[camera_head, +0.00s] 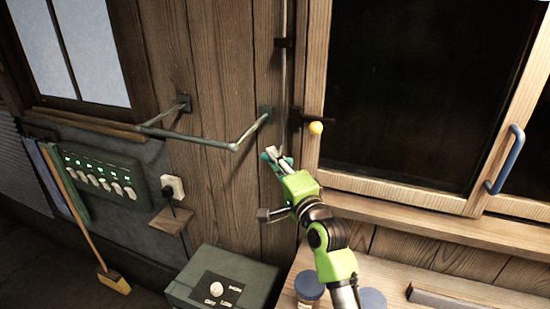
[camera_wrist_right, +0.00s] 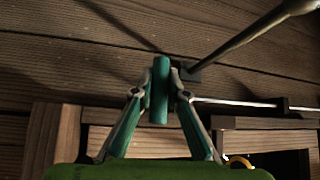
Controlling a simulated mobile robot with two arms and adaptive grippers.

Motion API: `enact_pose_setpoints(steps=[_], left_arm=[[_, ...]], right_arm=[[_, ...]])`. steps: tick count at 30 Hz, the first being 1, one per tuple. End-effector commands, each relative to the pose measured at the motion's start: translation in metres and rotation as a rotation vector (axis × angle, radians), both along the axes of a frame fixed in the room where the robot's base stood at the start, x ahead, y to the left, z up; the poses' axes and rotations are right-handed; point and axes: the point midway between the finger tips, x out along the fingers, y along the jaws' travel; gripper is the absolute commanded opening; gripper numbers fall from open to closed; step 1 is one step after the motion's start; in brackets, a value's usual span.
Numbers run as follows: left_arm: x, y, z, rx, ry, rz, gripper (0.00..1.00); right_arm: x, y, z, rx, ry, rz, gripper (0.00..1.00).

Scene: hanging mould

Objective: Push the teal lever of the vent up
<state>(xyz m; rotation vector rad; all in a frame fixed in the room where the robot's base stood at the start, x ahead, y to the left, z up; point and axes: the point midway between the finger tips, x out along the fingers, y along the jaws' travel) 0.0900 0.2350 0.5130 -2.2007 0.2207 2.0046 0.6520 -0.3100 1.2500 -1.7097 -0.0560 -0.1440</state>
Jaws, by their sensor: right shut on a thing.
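The teal lever (camera_wrist_right: 160,92) is a short teal bar between the fingertips of my right gripper (camera_wrist_right: 160,80) in the right wrist view. Both fingers close on it from either side. In the head view, my right gripper (camera_head: 273,155) is at the plank wall, left of the dark window, and mostly covers the lever. A thin vertical metal rod (camera_head: 284,90) runs up the wall above the gripper. Whether it joins the lever is hidden. My left gripper is not in view.
A grey-green rail (camera_head: 190,138) sticks out from the wall just left of the gripper. A yellow ball knob (camera_head: 316,128) is close on the right, by the window frame. A green box (camera_head: 222,283) and jars (camera_head: 308,287) stand below.

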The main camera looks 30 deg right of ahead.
Motion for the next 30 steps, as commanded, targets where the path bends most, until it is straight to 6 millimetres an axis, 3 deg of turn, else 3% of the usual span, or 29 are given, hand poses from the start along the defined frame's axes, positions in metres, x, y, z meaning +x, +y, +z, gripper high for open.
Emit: enact_pose_setpoints(steps=[5, 6, 8, 20, 23, 30], left_arm=[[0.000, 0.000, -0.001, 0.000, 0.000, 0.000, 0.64], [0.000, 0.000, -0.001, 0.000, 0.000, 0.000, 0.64], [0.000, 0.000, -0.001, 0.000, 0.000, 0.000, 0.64], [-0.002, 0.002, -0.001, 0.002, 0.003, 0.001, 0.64], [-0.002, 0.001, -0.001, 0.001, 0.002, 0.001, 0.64], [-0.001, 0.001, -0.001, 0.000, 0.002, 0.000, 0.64]], right_arm=[[-0.001, -0.001, 0.009, -0.003, -0.021, -0.003, 0.00], [-0.001, -0.001, 0.009, -0.003, -0.022, -0.003, 0.19], [-0.001, -0.001, 0.009, -0.003, -0.021, -0.003, 0.32], [-0.004, -0.001, 0.004, -0.001, -0.012, -0.002, 0.32], [-0.015, 0.000, 0.002, 0.000, -0.011, -0.001, 0.32], [-0.061, 0.002, -0.005, -0.002, -0.010, -0.003, 0.32]])
